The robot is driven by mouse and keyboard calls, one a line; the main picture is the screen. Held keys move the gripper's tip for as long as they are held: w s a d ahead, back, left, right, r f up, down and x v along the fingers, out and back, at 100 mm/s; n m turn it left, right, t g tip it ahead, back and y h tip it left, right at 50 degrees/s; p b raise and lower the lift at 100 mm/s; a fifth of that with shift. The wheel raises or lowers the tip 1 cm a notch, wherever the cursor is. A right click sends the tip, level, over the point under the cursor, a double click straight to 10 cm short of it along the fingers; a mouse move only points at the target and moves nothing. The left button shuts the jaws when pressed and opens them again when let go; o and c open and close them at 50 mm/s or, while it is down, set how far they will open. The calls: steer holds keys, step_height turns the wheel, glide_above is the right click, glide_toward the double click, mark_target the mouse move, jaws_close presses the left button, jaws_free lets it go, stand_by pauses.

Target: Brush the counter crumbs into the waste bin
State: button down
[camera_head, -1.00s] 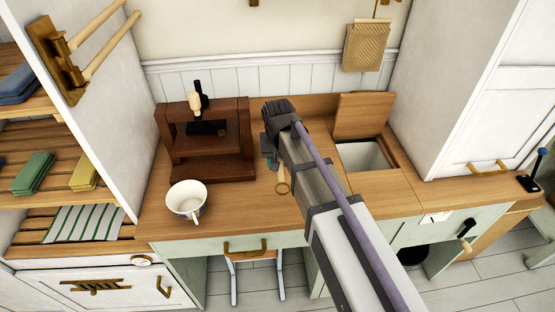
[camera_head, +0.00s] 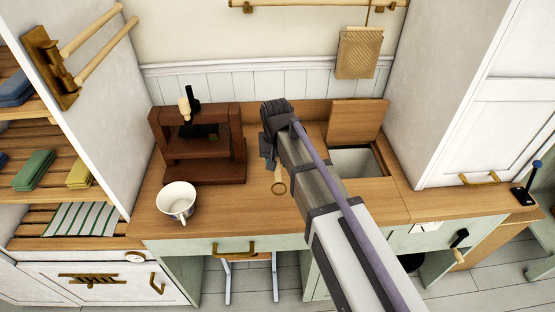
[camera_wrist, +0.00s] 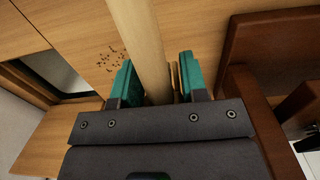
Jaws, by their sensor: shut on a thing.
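My gripper (camera_wrist: 155,78) is shut on the pale wooden handle of a brush (camera_wrist: 137,35). The handle runs between the teal fingers and out of the top of the wrist view. The handle's rounded end (camera_head: 279,187) shows below my gripper in the head view; the bristles are not visible. Counter crumbs (camera_wrist: 112,58) lie in a small brown cluster on the wooden counter, just left of the handle in the wrist view. The waste bin (camera_head: 356,162) is a pale square opening in the counter, right of my gripper, with its wooden lid (camera_head: 357,120) raised.
A dark brown wooden press-like stand (camera_head: 198,145) stands left of my gripper. A white cup (camera_head: 176,201) is near the counter's front left. A tall white cabinet (camera_head: 475,110) bounds the right side. Bare counter (camera_head: 235,212) lies along the front edge.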

step_height(320, 180, down, 7)
steer(key=b, duration=0.6)
steer(key=shift+a+f, duration=0.1)
steer(key=shift+f, duration=0.25)
steer(key=shift+w+d, duration=0.2)
steer(key=shift+d, duration=1.45)
steer(key=shift+w+d, duration=0.2)
steer(key=shift+d, duration=1.5)
steer(key=shift+w+d, duration=0.2)
steer(key=shift+d, duration=1.45)
steer(key=shift+w+d, duration=0.2)
steer(key=shift+d, duration=1.45)
steer(key=shift+w+d, duration=0.2)
steer(key=shift+d, duration=1.45)
steer(key=shift+w+d, duration=0.2)
steer(key=shift+d, duration=1.45)
